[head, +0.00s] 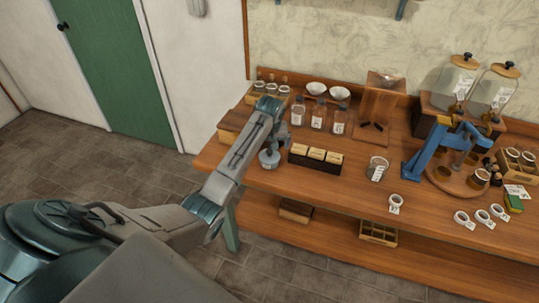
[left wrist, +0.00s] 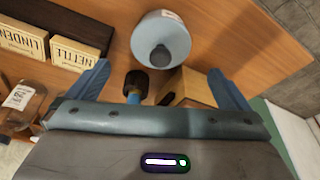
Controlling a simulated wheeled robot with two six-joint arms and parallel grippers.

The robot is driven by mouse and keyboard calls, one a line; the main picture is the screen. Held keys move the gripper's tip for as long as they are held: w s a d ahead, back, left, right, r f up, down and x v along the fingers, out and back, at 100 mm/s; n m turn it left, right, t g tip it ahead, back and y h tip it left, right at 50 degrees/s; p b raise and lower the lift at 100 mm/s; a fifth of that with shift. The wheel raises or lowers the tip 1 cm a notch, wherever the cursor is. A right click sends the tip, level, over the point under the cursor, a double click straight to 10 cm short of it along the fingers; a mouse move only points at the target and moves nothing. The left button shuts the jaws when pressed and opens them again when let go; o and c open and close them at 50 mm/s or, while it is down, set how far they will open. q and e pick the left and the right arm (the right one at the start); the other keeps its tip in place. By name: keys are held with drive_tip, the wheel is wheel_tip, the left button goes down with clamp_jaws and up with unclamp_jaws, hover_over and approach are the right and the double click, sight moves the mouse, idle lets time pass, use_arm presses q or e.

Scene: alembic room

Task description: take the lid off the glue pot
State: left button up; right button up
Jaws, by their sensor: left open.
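The glue pot (head: 269,159) is a small pale grey-blue vessel near the left front of the wooden table. In the left wrist view the pale blue pot (left wrist: 152,31) shows at the top middle, with a white label. A darker grey rounded piece (left wrist: 160,56), apparently the lid's knob, sits at its near end. My left gripper (left wrist: 160,86) is open, its two blue fingers spread apart. The pot lies beyond the fingertips, roughly centred between them, with no contact visible. In the head view the left gripper (head: 276,138) is just above the pot. My right gripper is not in view.
A dark rack of labelled boxes (head: 316,158) stands right of the pot. Labelled bottles (head: 318,119) stand behind. A dark-capped item (left wrist: 135,84) and a wooden block (left wrist: 192,88) show between the fingers. The table's front edge (head: 300,196) is close.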

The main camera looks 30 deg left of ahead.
sight(269, 151)
use_arm(q)
drive_tip(key=p+x, duration=0.2)
drive_tip(key=x, duration=0.2)
drive_tip(key=shift+f, duration=0.45)
drive_tip(key=c, duration=1.1)
